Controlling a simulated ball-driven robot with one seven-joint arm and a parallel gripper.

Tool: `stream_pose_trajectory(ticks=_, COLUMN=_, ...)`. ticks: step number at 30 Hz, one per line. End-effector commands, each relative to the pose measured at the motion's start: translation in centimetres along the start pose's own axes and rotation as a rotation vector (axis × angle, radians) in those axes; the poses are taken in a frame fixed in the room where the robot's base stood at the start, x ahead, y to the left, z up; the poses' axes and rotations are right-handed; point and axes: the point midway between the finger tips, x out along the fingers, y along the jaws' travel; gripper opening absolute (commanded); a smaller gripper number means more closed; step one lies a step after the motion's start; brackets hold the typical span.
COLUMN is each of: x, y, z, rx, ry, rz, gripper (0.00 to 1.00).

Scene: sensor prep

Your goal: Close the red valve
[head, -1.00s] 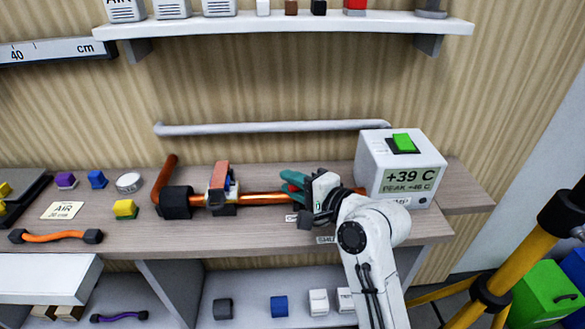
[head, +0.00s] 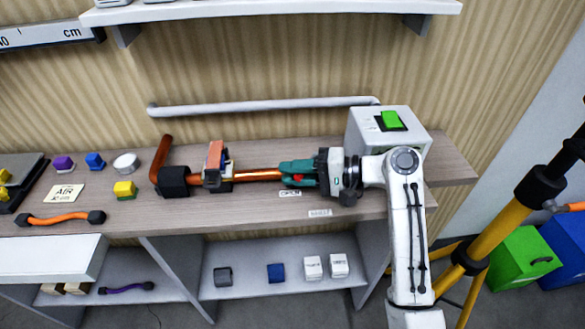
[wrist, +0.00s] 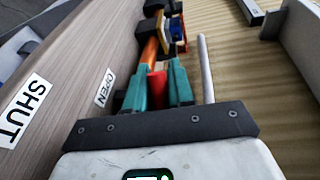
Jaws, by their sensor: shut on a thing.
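The red valve handle (wrist: 157,88) shows in the wrist view between the two teal fingers of my gripper (wrist: 160,72), which is shut on it. In the head view my gripper (head: 298,172) lies level along the orange pipe (head: 258,174), pointing left, and hides most of the valve. The OPEN label (head: 290,193) is on the bench just below the fingers, and also shows in the wrist view (wrist: 104,87). The SHUT label (head: 320,213) is further right and nearer the bench's front edge; it is large in the wrist view (wrist: 24,110).
A clamp-like block with orange and blue parts (head: 216,165) sits on the pipe to the left. A white meter box (head: 410,127) with a green top piece stands behind my wrist. A grey rail (head: 260,105) runs along the wall. A yellow stand (head: 500,230) is at the right.

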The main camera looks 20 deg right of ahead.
Motion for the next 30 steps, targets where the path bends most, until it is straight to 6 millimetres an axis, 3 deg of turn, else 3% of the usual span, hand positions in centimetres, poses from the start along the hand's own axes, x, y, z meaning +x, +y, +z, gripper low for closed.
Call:
stream_pose_trajectory(ticks=12, x=0.0, y=0.2, z=0.1, rx=0.002, ry=-0.007, rz=0.004, gripper=0.0)
stream_pose_trajectory(ticks=13, x=0.0, y=0.2, z=0.1, rx=0.002, ry=-0.006, rz=0.004, gripper=0.25)
stream_pose_trajectory(ticks=14, x=0.0, y=0.2, z=0.1, rx=0.002, ry=-0.006, rz=0.004, gripper=0.28)
stream_pose_trajectory(ticks=23, x=0.0, y=-0.2, z=0.0, rx=0.0, ry=-0.005, rz=0.002, gripper=0.28)
stream_pose_trajectory(ticks=29, x=-0.5, y=-2.9, z=0.2, rx=-0.005, ry=-0.005, rz=-0.001, gripper=0.28)
stream_pose_trajectory(ticks=30, x=-0.8, y=-3.6, z=0.5, rx=-0.006, ry=-0.005, rz=-0.001, gripper=0.34)
